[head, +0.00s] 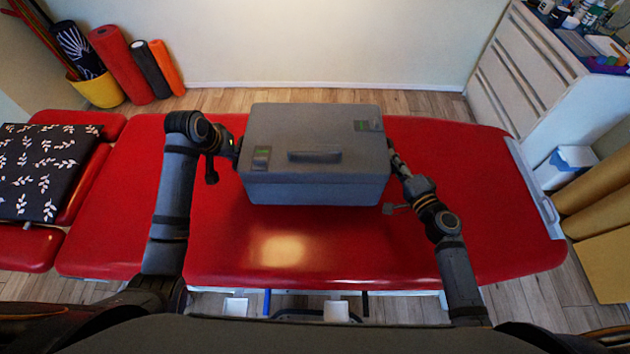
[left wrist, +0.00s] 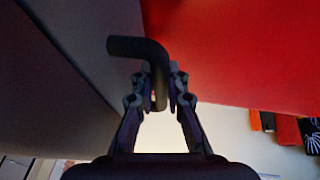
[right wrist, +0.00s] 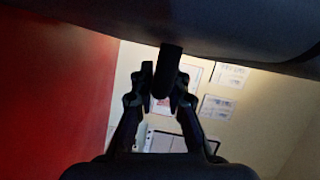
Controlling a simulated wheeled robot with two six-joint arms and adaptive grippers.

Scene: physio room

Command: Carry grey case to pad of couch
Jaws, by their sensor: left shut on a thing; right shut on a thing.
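The grey case (head: 312,185) is a closed box with a top handle and two small green-marked latches. In the head view it is over the red pad (head: 455,200) of the couch, toward its far side; I cannot tell whether it touches the pad. My left gripper (head: 236,148) is at the case's left side, shut on a dark bent side handle (left wrist: 135,47), seen in the left wrist view. My right gripper (head: 394,165) is at the right side, shut on a dark side handle (right wrist: 170,60), seen in the right wrist view.
A black leaf-patterned cloth (head: 45,165) lies on the couch's left section. Red, black and orange rolls (head: 120,65) and a yellow bucket (head: 98,90) stand behind left. A white drawer cabinet (head: 530,75) stands at the back right. The pad is bare around the case.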

